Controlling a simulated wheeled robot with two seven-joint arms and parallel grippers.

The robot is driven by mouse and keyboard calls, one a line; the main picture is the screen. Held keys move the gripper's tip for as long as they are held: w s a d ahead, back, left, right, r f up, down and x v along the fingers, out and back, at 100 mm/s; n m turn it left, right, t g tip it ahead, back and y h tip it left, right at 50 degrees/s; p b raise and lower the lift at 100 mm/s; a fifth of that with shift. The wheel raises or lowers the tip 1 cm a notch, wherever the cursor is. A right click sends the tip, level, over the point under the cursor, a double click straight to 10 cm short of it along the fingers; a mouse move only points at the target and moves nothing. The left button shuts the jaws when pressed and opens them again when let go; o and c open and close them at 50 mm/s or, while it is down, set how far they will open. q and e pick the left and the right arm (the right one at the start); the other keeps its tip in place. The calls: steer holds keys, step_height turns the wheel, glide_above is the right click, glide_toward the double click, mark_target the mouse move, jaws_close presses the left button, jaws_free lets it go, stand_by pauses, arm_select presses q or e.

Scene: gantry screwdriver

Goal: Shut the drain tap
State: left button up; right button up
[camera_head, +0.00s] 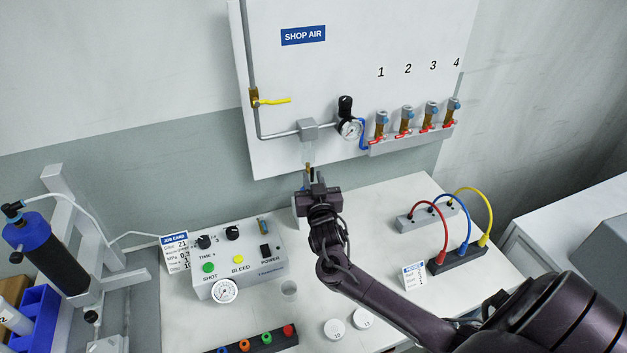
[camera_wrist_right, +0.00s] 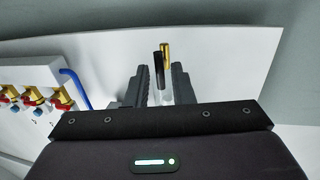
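The drain tap, a small brass piece with a dark part beside it, hangs under the clear filter bowl (camera_head: 308,151) on the shop air panel. In the head view only a small bit of brass (camera_head: 308,166) shows above my gripper. My right gripper (camera_head: 312,177) is just below the bowl. In the right wrist view its two fingers (camera_wrist_right: 160,74) stand apart, with the brass piece (camera_wrist_right: 167,52), the dark part (camera_wrist_right: 156,70) and a clear part between them. A gap shows to the fingers; whether either one touches the tap I cannot tell. My left gripper is out of view.
The white panel (camera_head: 278,75) carries a yellow-handled valve (camera_head: 270,101), a gauge (camera_head: 350,129) and a manifold (camera_head: 415,137) with several red-handled valves. Below, a control box (camera_head: 240,268) stands left of my arm. Sockets with coloured cables (camera_head: 458,258) stand to the right.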

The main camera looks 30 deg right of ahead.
jaws_close()
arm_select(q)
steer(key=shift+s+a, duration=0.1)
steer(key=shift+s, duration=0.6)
arm_select(e)
steer(key=shift+m, duration=0.3)
arm_select(q)
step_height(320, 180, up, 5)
steer(key=p, duration=0.5)
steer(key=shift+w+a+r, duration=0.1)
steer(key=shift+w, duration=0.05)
arm_select(e)
steer(key=m+y, duration=0.1)
steer(key=m, duration=0.4)
steer(key=m+y, duration=0.1)
steer(key=m, duration=0.4)
steer(key=m+g+y, duration=0.1)
steer(key=m, duration=0.4)
steer(key=shift+s+d+r+y, duration=0.15)
steer(key=shift+d+y, duration=0.15)
steer(key=shift+y, duration=0.1)
